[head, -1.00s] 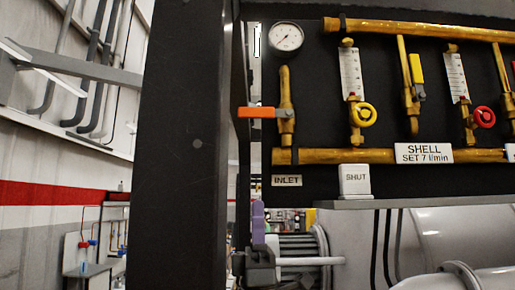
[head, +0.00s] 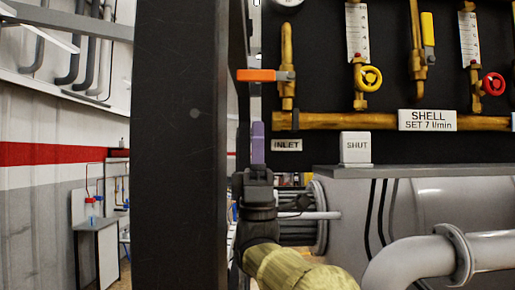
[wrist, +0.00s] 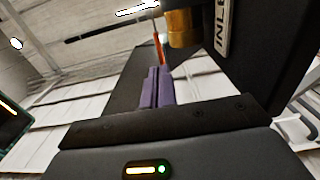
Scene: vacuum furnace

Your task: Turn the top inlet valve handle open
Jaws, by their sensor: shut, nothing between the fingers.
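The inlet valve handle is an orange lever (head: 257,75) in the head view. It lies horizontal and points left from the brass inlet pipe (head: 287,85), above the INLET label (head: 287,145). My gripper (head: 257,130) shows purple fingers pointing up, just below and slightly left of the valve, apart from the lever in the picture. In the wrist view the purple fingers (wrist: 157,86) are together with nothing held. The orange lever (wrist: 158,45) shows edge-on just beyond their tips, left of the brass pipe end (wrist: 184,28); I cannot tell whether they touch.
A dark upright post (head: 188,150) stands close left of my gripper. Grey pipes and a vessel lie below.

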